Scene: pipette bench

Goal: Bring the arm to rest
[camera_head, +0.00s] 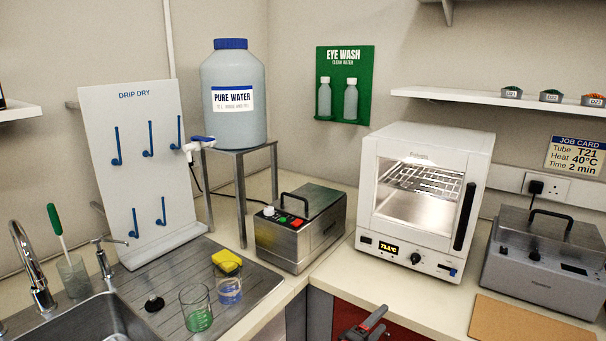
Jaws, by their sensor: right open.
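My right gripper (372,324) shows at the bottom edge, right of the middle. It is dark grey with red parts, and only its front end is in view. It is open, with nothing seen between its fingers. It appears in front of the red cupboard front (399,331), below the counter edge and apart from the things on the bench. The rest of its arm is out of view. My left gripper is not in view.
The white oven (399,247) stands behind the gripper, with a steel bath (300,232) to its left. Another steel unit (545,262) and a brown board (528,322) are at right. Two beakers (196,312) (229,290) stand beside the sink (80,322).

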